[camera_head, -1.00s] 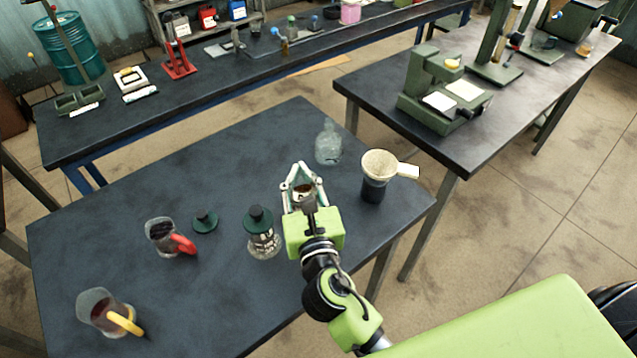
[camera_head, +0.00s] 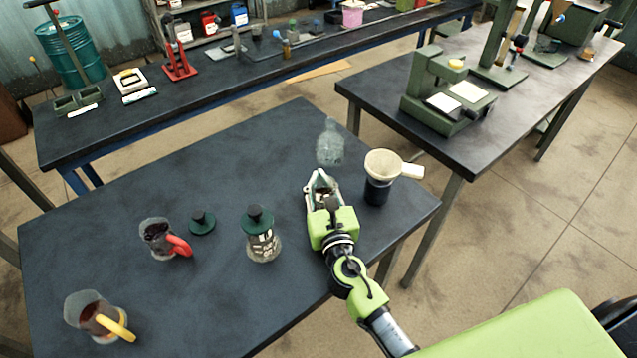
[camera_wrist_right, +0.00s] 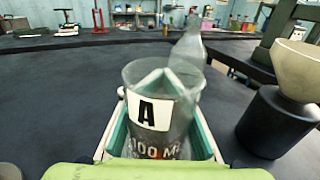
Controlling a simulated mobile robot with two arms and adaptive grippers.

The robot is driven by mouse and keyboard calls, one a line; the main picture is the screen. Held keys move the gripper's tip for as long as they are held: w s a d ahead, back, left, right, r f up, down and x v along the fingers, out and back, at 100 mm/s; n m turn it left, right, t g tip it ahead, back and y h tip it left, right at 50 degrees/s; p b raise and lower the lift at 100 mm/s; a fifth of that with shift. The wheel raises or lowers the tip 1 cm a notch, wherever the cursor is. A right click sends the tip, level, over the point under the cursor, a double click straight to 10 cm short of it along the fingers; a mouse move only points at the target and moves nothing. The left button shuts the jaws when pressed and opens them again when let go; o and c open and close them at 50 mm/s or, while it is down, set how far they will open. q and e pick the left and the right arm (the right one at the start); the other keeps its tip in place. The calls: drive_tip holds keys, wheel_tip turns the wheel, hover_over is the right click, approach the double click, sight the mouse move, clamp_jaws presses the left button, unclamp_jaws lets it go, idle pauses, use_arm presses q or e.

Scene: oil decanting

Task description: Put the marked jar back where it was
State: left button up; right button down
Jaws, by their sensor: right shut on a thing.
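My right gripper (camera_head: 321,180) is over the near right part of the dark table. In the right wrist view, the gripper (camera_wrist_right: 160,125) is shut on a clear jar (camera_wrist_right: 165,110) with a white label "A" and "100 M" lettering. The jar looks upright between the green-lined fingers. In the head view the gripper mostly hides it, and I cannot tell whether its base touches the table. A second jar (camera_head: 263,245), with a dark green lid and white lettering, stands left of the gripper. My left gripper is not in view.
A clear bottle (camera_head: 330,145) stands just beyond the gripper. A cream funnel (camera_head: 383,163) on a dark container (camera_head: 377,190) stands close on the right. A loose green lid (camera_head: 202,223), a red-handled jug (camera_head: 160,238) and a yellow-handled jug (camera_head: 95,312) are left.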

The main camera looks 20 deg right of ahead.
drive_tip(key=c, duration=2.3)
unclamp_jaws()
drive_tip(key=shift+f, duration=0.1)
drive_tip(key=shift+c, duration=0.2)
drive_tip(key=o, duration=0.6)
drive_tip(key=shift+o, duration=0.2)
drive_tip(key=shift+s+r, duration=0.15)
drive_tip(key=shift+r, duration=0.05)
drive_tip(key=s, duration=0.3)
drive_tip(key=s+b, duration=0.1)
drive_tip(key=s, duration=0.3)
drive_tip(key=s+a+b, duration=0.1)
drive_tip(key=s, duration=0.2)
drive_tip(key=shift+s+a+f, duration=0.1)
drive_tip(key=shift+s+f, duration=0.05)
drive_tip(key=shift+s, duration=0.2)
drive_tip(key=shift+s+b, duration=0.35)
drive_tip(key=shift+s, duration=0.2)
